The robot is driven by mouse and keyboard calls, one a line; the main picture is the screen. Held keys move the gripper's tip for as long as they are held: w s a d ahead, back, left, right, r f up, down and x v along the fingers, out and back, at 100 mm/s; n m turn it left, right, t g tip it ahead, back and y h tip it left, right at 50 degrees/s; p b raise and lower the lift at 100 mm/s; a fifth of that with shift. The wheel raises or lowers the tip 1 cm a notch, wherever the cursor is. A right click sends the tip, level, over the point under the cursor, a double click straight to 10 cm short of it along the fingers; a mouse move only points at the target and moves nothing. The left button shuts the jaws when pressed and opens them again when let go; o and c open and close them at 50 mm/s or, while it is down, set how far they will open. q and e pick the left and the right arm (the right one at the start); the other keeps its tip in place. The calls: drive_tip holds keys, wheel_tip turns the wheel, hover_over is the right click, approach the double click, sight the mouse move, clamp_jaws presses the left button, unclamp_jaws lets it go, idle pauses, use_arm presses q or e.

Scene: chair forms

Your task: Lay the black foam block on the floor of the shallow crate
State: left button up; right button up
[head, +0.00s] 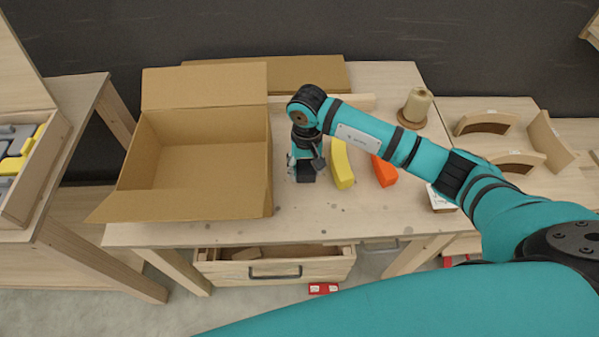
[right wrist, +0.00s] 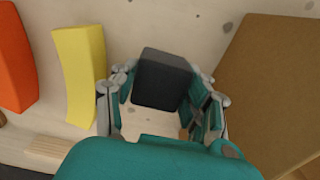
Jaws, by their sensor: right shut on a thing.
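The black foam block (head: 307,174) is on the table beside the open cardboard box, below my right gripper (head: 305,164). In the right wrist view, the dark block (right wrist: 160,78) is between the fingers of my right gripper (right wrist: 163,92), which is shut on it. I cannot tell whether the block still touches the table. No container is plainly the shallow crate: the cardboard box (head: 190,198) looks empty, and a low wooden tray (head: 58,148) at the far left holds grey and yellow things. My left gripper is out of view.
A yellow curved block (head: 342,164) and an orange block (head: 384,172) lie right of my right gripper. A thread cone (head: 417,105) stands at the back right. A wooden drawer (head: 310,270) is under the table (head: 230,233). The table's front strip is clear.

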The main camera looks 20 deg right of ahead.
sight(306, 177)
wheel_tip(306, 177, down, 4)
drive_tip(key=shift+r+p, duration=0.1)
drive_tip(key=shift+p, duration=0.35)
drive_tip(key=shift+w, duration=0.1)
drive_tip(key=shift+d+f, duration=0.15)
drive_tip(key=shift+f, duration=0.15)
drive_tip(key=o, duration=0.6)
drive_tip(key=shift+c, duration=0.2)
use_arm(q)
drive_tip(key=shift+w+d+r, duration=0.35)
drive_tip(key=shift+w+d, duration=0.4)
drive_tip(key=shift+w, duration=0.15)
use_arm(e)
drive_tip(key=shift+o, duration=1)
